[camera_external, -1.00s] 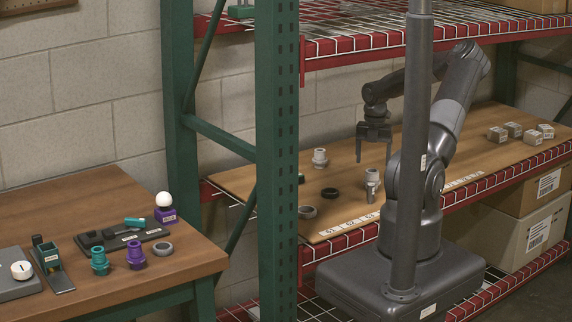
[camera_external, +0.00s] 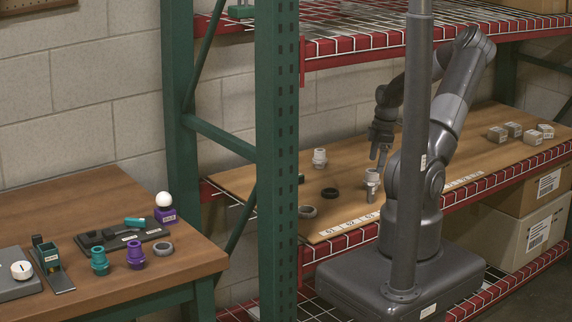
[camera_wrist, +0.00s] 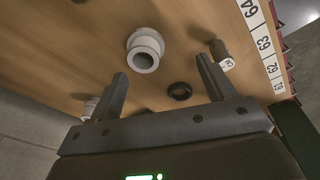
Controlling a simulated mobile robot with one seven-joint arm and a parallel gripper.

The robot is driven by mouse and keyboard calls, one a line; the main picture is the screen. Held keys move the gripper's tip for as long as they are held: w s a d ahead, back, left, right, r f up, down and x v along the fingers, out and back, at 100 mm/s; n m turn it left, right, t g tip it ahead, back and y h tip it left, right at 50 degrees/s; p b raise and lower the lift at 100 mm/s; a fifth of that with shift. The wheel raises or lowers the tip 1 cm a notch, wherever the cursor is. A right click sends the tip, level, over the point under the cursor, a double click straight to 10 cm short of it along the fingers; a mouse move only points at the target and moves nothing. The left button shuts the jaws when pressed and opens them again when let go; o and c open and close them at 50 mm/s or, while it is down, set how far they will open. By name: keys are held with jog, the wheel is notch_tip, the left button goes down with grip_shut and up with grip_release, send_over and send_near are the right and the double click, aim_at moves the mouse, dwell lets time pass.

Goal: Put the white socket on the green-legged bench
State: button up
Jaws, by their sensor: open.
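A white socket (camera_external: 372,174) stands on the wooden lower shelf deck, just under my gripper (camera_external: 379,160) in the external view. In the wrist view, a white socket (camera_wrist: 145,50) stands beyond and between the finger tips, its round opening facing the camera. My gripper (camera_wrist: 160,85) is open and empty, above the deck and apart from the socket. Another white socket (camera_external: 319,158) stands further left at the back of the deck. The green-legged bench (camera_external: 60,195) is at the far left, with a wooden top.
A black ring (camera_external: 329,193) and a grey ring (camera_external: 307,212) lie on the deck. A small brownish part (camera_wrist: 219,54) stands near the number labels. A green rack post (camera_external: 277,150) stands between shelf and bench. The bench holds a teal socket (camera_external: 99,261) and a purple socket (camera_external: 135,255).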

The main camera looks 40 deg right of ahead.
aim_at(371, 175)
jog(key=w+f+m+t, duration=0.1)
jog(key=f+m, duration=0.1)
jog(key=m, duration=0.2)
jog(key=w+f+m+t+h, duration=0.1)
jog(key=f+m, duration=0.2)
jog(key=m, duration=0.2)
jog(key=w+f+m+t, duration=0.1)
jog(key=f+m, duration=0.1)
jog(key=m, duration=0.2)
jog(key=shift+w+d+f+m, duration=0.25)
jog(key=shift+d+m, duration=0.15)
dwell(0.3)
jog(key=shift+c, duration=0.5)
jog(key=c, duration=1)
jog(key=shift+r, duration=0.15)
